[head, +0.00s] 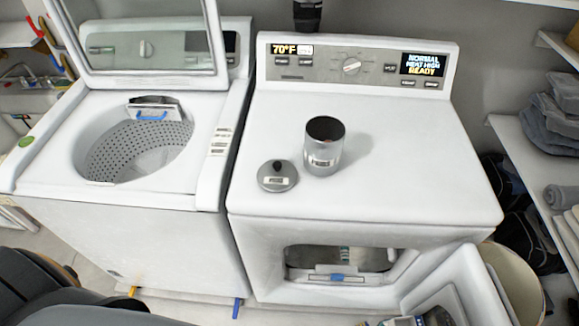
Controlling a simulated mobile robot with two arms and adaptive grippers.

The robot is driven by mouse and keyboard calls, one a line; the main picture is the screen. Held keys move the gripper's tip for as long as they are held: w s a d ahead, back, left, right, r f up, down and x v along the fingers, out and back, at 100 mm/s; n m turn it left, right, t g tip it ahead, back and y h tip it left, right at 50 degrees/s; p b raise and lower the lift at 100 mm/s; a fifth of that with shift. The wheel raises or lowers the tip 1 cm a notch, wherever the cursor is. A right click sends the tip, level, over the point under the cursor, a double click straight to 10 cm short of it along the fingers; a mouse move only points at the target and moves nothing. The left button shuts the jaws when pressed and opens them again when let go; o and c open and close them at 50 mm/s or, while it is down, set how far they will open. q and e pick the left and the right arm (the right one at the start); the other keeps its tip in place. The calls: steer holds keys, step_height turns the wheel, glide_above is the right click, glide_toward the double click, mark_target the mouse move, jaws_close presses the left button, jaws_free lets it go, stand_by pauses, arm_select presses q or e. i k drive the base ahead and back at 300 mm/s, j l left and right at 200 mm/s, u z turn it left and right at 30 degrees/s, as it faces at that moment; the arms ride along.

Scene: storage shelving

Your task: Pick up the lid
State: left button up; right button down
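The lid (277,177) is a small, round grey disc with a black knob and a light label. It lies flat, knob up, on the white top of the dryer (400,165). Just right of it and slightly behind stands an open, upright grey metal canister (324,155) with a label, apart from the lid. Neither of my grippers can be made out. Dark grey links of mine show at the bottom left, well away from the lid.
A washer (80,202) with its lid raised stands left of the dryer. The dryer's front door (460,285) hangs open at lower right. A dark cylindrical object (307,14) stands behind the control panel. Shelves (535,160) with folded cloth line the right. The dryer top is otherwise clear.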

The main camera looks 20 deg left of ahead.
mark_target(277, 175)
steer(key=k+j+z, duration=0.1)
steer(key=j+z, duration=0.2)
steer(key=j, duration=0.15)
steer(key=k+j+z, duration=0.15)
steer(key=j+z, duration=0.15)
steer(key=j, duration=0.15)
steer(key=k+j+z, duration=0.25)
steer(key=j, duration=0.15)
steer(key=k+j+z, duration=0.15)
steer(key=j+z, duration=0.15)
steer(key=k+j+z, duration=0.3)
steer(key=i+j, duration=0.05)
steer(key=j, duration=0.1)
